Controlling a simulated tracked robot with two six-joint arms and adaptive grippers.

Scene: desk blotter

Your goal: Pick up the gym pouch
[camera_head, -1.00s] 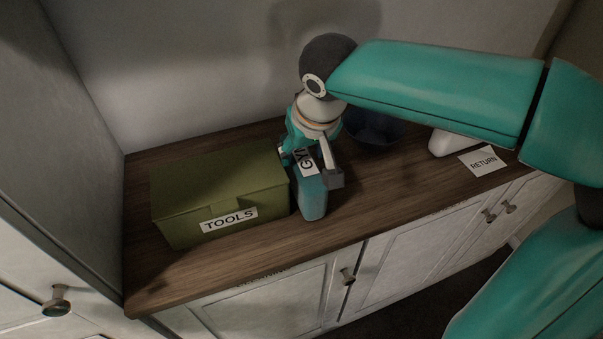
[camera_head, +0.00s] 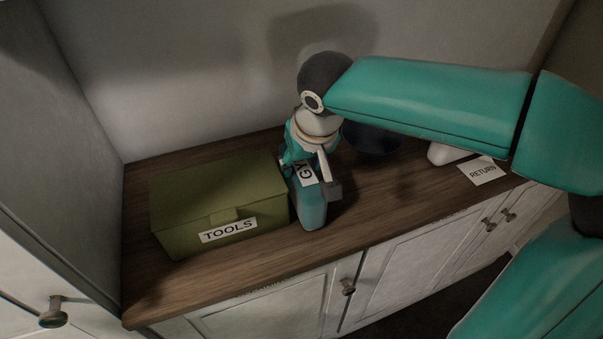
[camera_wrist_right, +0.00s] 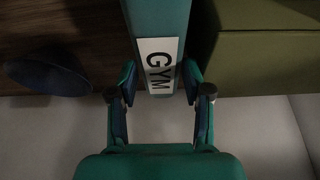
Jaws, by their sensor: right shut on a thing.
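My right gripper (camera_head: 309,180) comes down from above and is shut on the pouch, with one finger on each side. In the right wrist view, the pouch (camera_wrist_right: 158,18) with its GYM label lies between the fingertips of the right gripper (camera_wrist_right: 158,84). Part of the pouch's top is hidden by the gripper in the head view. My left gripper is not in view.
An olive box (camera_head: 180,205) labelled TOOLS stands close to the pouch's left. A dark blue round object (camera_head: 372,140) is behind to the right, partly under my arm. A white object (camera_head: 445,154) and a RETURN card (camera_head: 484,172) are farther right. The front counter strip is clear.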

